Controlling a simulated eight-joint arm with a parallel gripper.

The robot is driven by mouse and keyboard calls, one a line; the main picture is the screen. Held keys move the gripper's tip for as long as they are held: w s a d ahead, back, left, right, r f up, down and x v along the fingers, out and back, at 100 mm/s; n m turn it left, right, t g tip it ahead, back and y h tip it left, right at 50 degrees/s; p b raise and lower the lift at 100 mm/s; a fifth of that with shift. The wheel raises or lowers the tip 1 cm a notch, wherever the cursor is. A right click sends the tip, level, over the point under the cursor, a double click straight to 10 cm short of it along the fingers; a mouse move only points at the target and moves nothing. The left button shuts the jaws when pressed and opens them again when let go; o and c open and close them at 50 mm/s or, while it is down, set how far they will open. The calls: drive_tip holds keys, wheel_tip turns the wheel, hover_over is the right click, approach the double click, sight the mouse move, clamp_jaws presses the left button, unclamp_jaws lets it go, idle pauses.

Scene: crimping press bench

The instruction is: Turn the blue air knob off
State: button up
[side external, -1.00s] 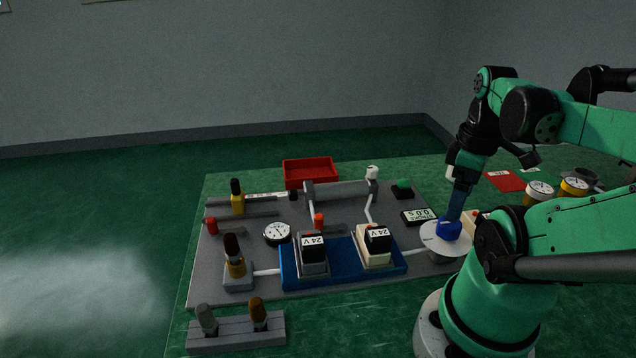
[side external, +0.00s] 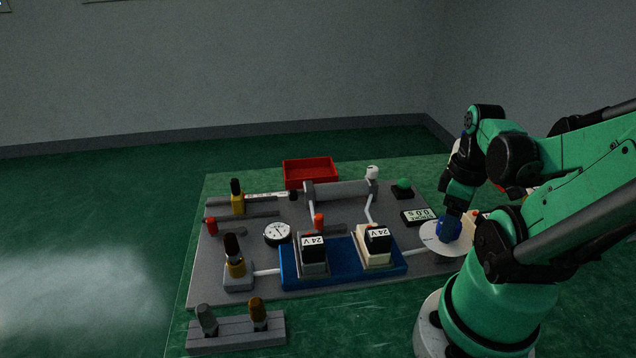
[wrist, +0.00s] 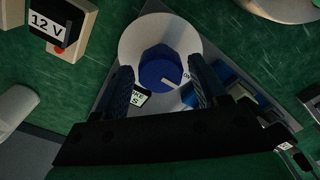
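The blue air knob (wrist: 158,66) sits on a round white disc (wrist: 133,40) in the wrist view. It has a white pointer mark, and small lettering on the disc beside it is too small to read. In the side view the knob (side external: 448,228) stands on the disc at the right end of the bench panel. My gripper (wrist: 161,66) is open, with one dark finger on either side of the knob and a visible gap to each. In the side view my gripper (side external: 452,212) is right over the knob, its fingertips partly hidden.
A blue fixture (side external: 345,277) with two 24 V blocks lies left of the knob. A display box (side external: 419,217) and a green button (side external: 403,185) stand behind it. A 12 V block (wrist: 66,27) is at upper left in the wrist view. A red tray (side external: 311,172) sits at the back.

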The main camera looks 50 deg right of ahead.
clamp_jaws()
drive_tip(key=shift+m, duration=0.4)
drive_tip(key=m, duration=0.3)
drive_tip(key=shift+m, duration=0.4)
drive_tip(key=m, duration=0.9)
drive_tip(key=shift+a, duration=0.1)
drive_tip(key=m, duration=0.4)
drive_tip(key=shift+w, duration=0.1)
drive_tip(key=shift+m, duration=0.3)
drive_tip(key=shift+o, duration=1.9)
unclamp_jaws()
